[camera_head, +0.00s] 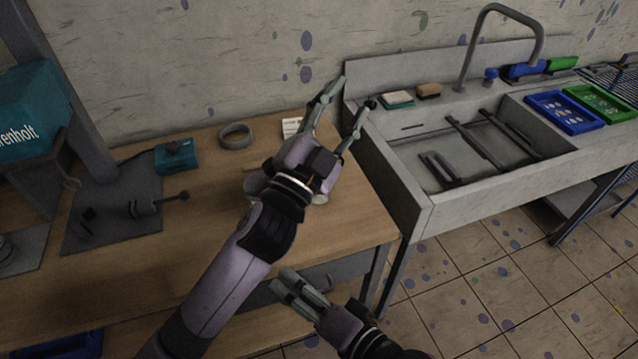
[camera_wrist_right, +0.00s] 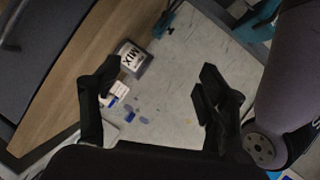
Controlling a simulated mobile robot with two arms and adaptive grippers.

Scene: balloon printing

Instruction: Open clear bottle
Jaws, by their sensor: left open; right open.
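I cannot make out a clear bottle in either view. My left gripper (camera_head: 348,100) is open and empty, above the back right of the wooden table (camera_head: 225,280) beside the sink. Its forearm hides part of the tabletop. A pale round thing (camera_head: 255,184) shows partly behind the left wrist; I cannot tell what it is. My right gripper (camera_head: 284,285) is low in front of the table edge. In the right wrist view its fingers (camera_wrist_right: 157,82) are spread with nothing held. A grey container marked MIX (camera_wrist_right: 133,57) shows beyond them.
A grey sink (camera_head: 410,185) with a tall tap (camera_head: 468,60) adjoins the table on the right. Blue (camera_head: 565,112) and green (camera_head: 600,102) trays lie beyond it. A grey ring (camera_head: 236,135), a teal box (camera_head: 176,157) and a machine (camera_head: 35,125) are on the left.

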